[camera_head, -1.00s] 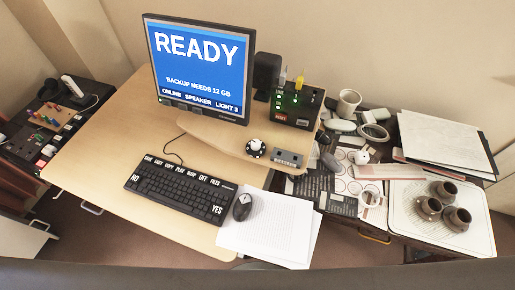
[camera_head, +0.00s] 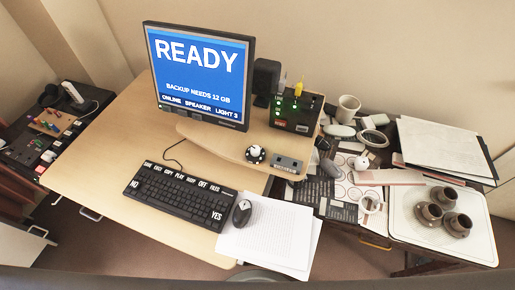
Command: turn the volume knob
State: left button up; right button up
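A round black and white knob (camera_head: 255,154) sits on the raised wooden shelf in front of the black box, beside a small grey switch panel (camera_head: 288,164). It looks like the volume knob, but I cannot read a label on it. A black speaker (camera_head: 266,77) stands behind the shelf, right of the monitor. The monitor (camera_head: 199,75) reads READY, with a line on a backup and the words ONLINE, SPEAKER and LIGHT 3. Neither of my grippers shows in the head view.
A keyboard (camera_head: 180,193), a mouse (camera_head: 242,212) and paper sheets (camera_head: 268,232) lie on the desk. A black box with green lights (camera_head: 296,111) stands behind the knob. A cluttered side table at right holds brown pots (camera_head: 443,198) and a mug (camera_head: 347,108). The desk's left part (camera_head: 92,160) is clear.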

aim_at(255, 149)
jog(key=k, duration=0.5)
jog(key=z, duration=2.1)
jog(key=i, duration=1.35)
jog(key=u, duration=2)
